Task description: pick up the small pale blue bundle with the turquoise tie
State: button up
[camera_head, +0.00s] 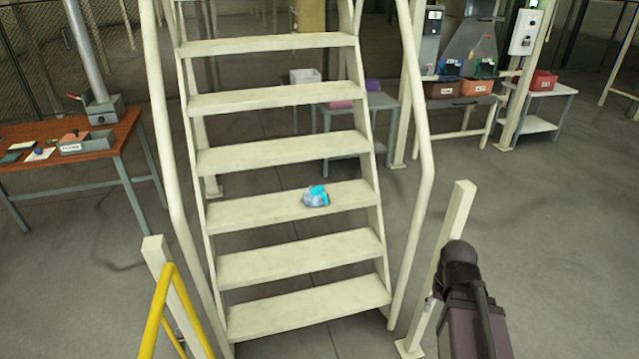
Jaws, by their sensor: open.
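The small pale blue bundle (311,200) with bright turquoise on its top and right side rests on the third step from the bottom (245,213) of a cream metal staircase. It sits right of the step's middle, and nothing touches it from above. A dark arm-like part, which looks like my own arm, stands at the lower right, apart from the bundle. My gripper's fingers do not show.
Cream handrails (414,130) flank the stairs. Cream posts (451,235) and a yellow rail (158,310) stand in front. A brown table (95,150) is at left; grey benches with bins (541,82) are behind. Open floor lies at right.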

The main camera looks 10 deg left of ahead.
aim_at(314, 197)
jog(key=u, duration=0.25)
jog(key=i, duration=1.55)
jog(key=u, duration=0.15)
